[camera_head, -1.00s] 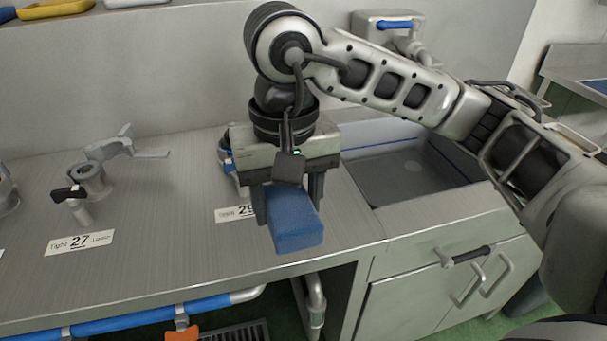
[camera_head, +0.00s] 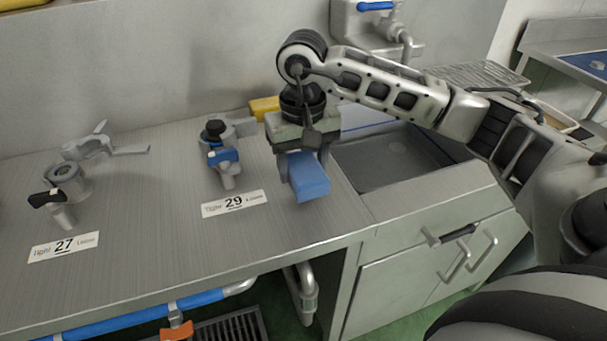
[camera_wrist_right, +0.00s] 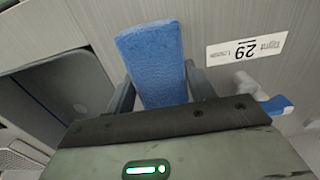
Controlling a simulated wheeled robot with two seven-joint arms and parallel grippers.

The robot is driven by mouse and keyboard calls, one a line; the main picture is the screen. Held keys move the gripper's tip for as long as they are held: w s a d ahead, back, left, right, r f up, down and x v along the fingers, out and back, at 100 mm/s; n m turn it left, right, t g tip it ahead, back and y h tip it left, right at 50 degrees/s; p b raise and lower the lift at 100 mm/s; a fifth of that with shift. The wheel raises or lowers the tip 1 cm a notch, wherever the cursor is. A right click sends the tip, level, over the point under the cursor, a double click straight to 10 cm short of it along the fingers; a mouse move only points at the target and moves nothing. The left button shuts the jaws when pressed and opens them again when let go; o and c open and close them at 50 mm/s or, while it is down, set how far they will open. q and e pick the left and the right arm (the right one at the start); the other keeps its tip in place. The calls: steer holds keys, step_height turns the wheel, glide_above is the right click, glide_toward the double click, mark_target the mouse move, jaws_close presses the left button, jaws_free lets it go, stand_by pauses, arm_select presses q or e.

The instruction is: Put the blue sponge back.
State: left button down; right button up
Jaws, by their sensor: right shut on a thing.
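The blue sponge (camera_head: 309,178) is held between the fingers of my right gripper (camera_head: 300,170), over the counter near the left edge of the sink. In the right wrist view the sponge (camera_wrist_right: 153,60) sticks out between the two fingers of the gripper (camera_wrist_right: 157,88). Whether the sponge touches the counter I cannot tell. A yellow block (camera_head: 264,107), perhaps another sponge, lies behind my right gripper near the wall, partly hidden. My left gripper is not in view.
The sink basin (camera_head: 390,160) lies right of my gripper, under a tap with a blue handle (camera_head: 375,6). Valve fittings stand by the label 29 (camera_head: 235,204) and the label 27 (camera_head: 63,247). The counter between these labels is clear.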

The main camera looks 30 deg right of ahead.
mark_target(303, 179)
steer(key=shift+w+d+f+p, duration=0.1)
steer(key=shift+f+p, duration=0.25)
steer(key=shift+f, duration=1.35)
steer(key=shift+f, duration=0.15)
steer(key=o, duration=1)
step_height(303, 179, up, 12)
steer(key=shift+r+b, duration=0.2)
steer(key=shift+b, duration=0.25)
steer(key=shift+f, duration=0.1)
